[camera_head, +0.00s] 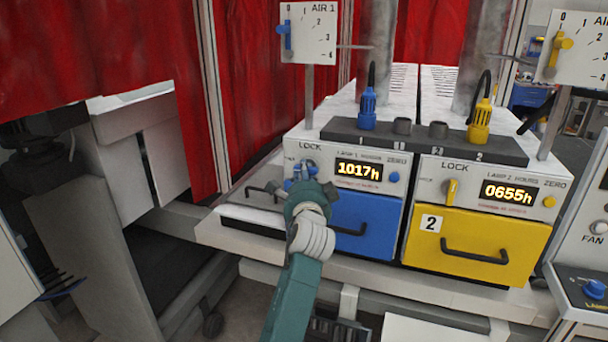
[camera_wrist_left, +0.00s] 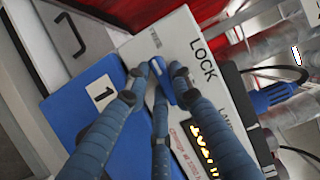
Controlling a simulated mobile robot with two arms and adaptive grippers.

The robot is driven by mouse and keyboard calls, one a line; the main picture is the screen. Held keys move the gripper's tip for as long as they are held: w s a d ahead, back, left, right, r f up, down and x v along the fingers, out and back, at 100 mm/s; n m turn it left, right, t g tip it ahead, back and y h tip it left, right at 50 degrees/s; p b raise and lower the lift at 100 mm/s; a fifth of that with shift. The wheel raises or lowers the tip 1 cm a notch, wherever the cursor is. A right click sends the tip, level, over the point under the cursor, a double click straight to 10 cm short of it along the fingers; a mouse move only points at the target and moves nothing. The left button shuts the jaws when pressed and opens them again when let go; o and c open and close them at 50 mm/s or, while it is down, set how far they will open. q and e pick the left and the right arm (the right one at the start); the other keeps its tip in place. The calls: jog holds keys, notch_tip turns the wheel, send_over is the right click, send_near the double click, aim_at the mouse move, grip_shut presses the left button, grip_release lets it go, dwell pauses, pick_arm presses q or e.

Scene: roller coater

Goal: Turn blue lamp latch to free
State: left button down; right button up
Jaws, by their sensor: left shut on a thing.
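The blue lamp latch (camera_wrist_left: 163,80) is a small blue bar on the white panel beside the word LOCK. In the left wrist view its long side looks roughly parallel to that lettering. My left gripper (camera_wrist_left: 158,78) is shut on it, with fingertips on both sides. In the head view my left gripper (camera_head: 303,172) is at the panel of the unit reading 1017h (camera_head: 359,170) and hides most of the latch. A small label by the latch's upper end in the wrist view is too small to read. My right gripper is not in view.
Below the panel is a blue drawer (camera_head: 372,212) with a dark handle, partly behind my arm. To the right is a yellow drawer (camera_head: 480,232) with its upright yellow latch (camera_head: 450,190). Blue (camera_head: 367,108) and yellow (camera_head: 480,120) plugs stand above. A blue knob (camera_head: 393,177) is under ZERO.

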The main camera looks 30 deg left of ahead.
pick_arm(q)
jog(key=c, duration=1.5)
grip_release()
jog(key=v, duration=1.2)
